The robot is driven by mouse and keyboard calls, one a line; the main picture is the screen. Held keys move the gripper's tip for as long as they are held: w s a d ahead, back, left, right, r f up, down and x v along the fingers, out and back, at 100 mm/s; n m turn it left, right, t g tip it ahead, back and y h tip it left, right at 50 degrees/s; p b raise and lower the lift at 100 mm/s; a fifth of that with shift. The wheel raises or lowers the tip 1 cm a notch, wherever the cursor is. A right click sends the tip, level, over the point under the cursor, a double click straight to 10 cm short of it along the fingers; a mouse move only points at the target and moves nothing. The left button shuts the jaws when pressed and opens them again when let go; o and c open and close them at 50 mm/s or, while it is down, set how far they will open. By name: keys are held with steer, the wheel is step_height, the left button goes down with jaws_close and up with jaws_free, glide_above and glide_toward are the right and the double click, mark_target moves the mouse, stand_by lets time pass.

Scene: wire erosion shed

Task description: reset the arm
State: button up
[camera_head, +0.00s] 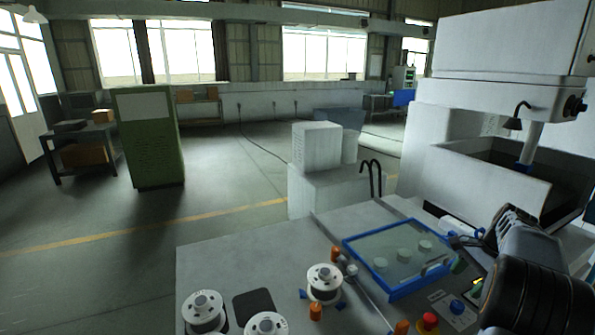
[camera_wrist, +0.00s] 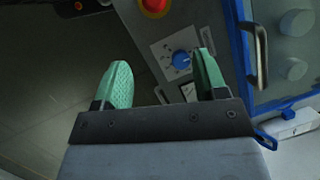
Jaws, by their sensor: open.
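My gripper (camera_wrist: 162,76) is open, with two green fingertips spread apart and nothing held between them. In the wrist view it hangs over a grey control panel with a blue knob (camera_wrist: 181,59), which shows between and beyond the fingers. A red button (camera_wrist: 153,4) is at the top edge of that view. My arm (camera_head: 530,250) reaches in from the lower right in the head view.
A blue-framed clear cover (camera_head: 353,247) lies on the grey table (camera_head: 225,262); its handle (camera_wrist: 262,55) is right of my gripper. Wire spools (camera_head: 324,283) stand on the table. A large white machine (camera_head: 480,105) stands at right. Floor at left is open, before a green cabinet (camera_head: 150,140).

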steer(key=s+a+n+t+h, duration=0.1)
steer(key=s+a+n, duration=0.3)
steer(key=a, duration=0.6)
steer(key=s+a+r+n+t+h, duration=0.1)
steer(key=s+a+n, duration=0.3)
steer(key=a+n, duration=0.3)
steer(key=s+a+r+n+t+h, duration=0.1)
steer(key=s+a+n, duration=0.3)
steer(key=a, duration=0.9)
steer(key=shift+s+a+n+t+h, duration=0.3)
steer(key=shift+a+n+t+h, duration=0.15)
steer(key=shift+n, duration=0.75)
